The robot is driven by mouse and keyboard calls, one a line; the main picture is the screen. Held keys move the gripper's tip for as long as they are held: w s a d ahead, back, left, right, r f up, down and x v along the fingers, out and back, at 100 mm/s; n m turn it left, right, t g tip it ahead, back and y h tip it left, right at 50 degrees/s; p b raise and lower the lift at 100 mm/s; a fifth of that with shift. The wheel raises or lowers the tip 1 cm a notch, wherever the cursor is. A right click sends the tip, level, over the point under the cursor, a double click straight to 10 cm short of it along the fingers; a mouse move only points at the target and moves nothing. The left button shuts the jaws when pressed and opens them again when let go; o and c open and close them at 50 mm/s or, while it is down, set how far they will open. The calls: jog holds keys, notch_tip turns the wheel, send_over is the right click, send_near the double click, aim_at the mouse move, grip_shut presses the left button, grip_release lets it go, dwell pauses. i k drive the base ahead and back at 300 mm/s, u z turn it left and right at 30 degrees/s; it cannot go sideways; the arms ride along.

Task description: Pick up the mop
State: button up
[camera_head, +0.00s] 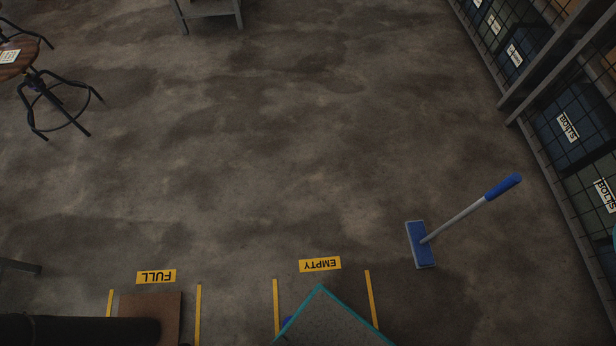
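The mop (456,221) is on the right side of the head view, above bare concrete floor. It has a flat blue rectangular head (420,245), a grey shaft and a blue grip (503,187) that points to the upper right, towards the shelving. Nothing is touching the mop in this view. My gripper is not in view, so its opening cannot be seen.
Wire-fronted shelving with labelled bins (567,127) runs along the right edge. A stool (57,95) stands at upper left, a grey-legged piece (208,9) at top. Yellow floor signs read FULL (156,276) and EMPTY (320,264). The middle floor is clear.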

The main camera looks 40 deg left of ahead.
aim_at(418, 240)
jog(key=k, duration=0.5)
jog(key=u, duration=1.2)
jog(key=i, duration=0.75)
jog(key=z, duration=1.5)
